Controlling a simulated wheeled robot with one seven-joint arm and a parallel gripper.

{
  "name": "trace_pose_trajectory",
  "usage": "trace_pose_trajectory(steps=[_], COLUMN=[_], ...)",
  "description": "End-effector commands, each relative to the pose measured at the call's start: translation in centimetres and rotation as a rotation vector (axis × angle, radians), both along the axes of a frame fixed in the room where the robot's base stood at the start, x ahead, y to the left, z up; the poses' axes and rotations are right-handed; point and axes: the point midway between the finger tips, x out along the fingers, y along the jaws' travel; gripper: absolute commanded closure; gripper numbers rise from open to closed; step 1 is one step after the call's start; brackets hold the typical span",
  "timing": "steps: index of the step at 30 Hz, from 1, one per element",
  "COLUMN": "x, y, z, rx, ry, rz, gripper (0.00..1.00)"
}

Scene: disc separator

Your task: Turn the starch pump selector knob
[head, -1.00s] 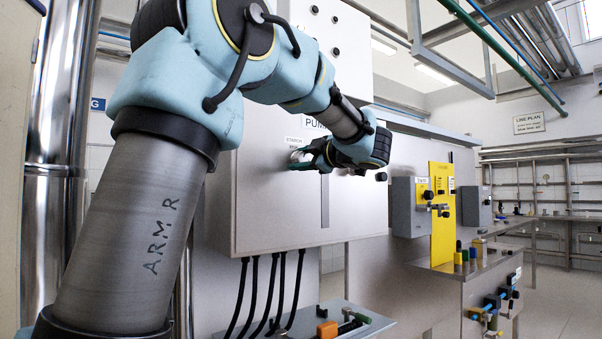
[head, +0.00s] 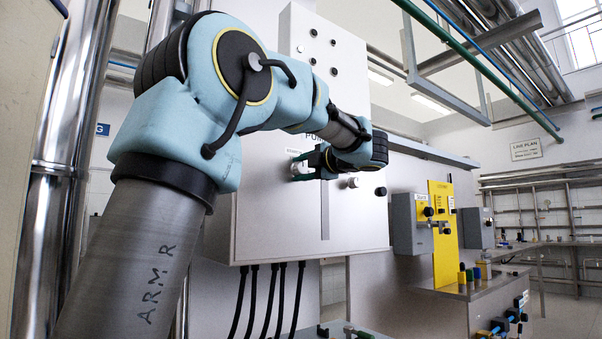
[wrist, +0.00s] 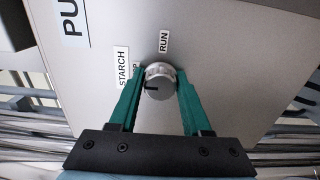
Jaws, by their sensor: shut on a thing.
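The starch pump selector knob (wrist: 159,82) is a round grey knob with a dark pointer mark on a light grey panel. In the wrist view a "STARCH" label (wrist: 122,68) and a "RUN" label (wrist: 164,42) stand beside it, and another label is partly hidden behind the knob. The dark mark points left in that view. My gripper (wrist: 158,90) has its green fingers on both sides of the knob, shut on it. In the head view my gripper (head: 308,164) is at the panel, and the knob (head: 296,168) is partly hidden by it.
The control cabinet (head: 270,215) has another dark knob (head: 380,191) to the right of my gripper. Black cables (head: 258,300) hang below it. A yellow panel (head: 446,260) with grey boxes stands further right. A bench edge lies below.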

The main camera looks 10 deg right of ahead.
Motion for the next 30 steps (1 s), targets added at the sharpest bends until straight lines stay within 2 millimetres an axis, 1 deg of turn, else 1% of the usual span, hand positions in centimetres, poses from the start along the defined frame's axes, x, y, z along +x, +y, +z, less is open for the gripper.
trace_pose_trajectory(steps=[11,12,19,26,30], x=[0.01,0.01,0.01,-0.03,-0.80], y=[0.01,0.01,0.00,-0.01,-0.48], z=[-0.16,-0.15,-0.09,-0.05,-0.09], rx=[-0.004,-0.004,-0.003,-0.002,-0.003], ry=[0.001,0.001,0.001,0.000,0.000], rz=[0.002,0.002,0.001,0.000,-0.003], gripper=[1.00,0.47,0.22,0.22,0.22])
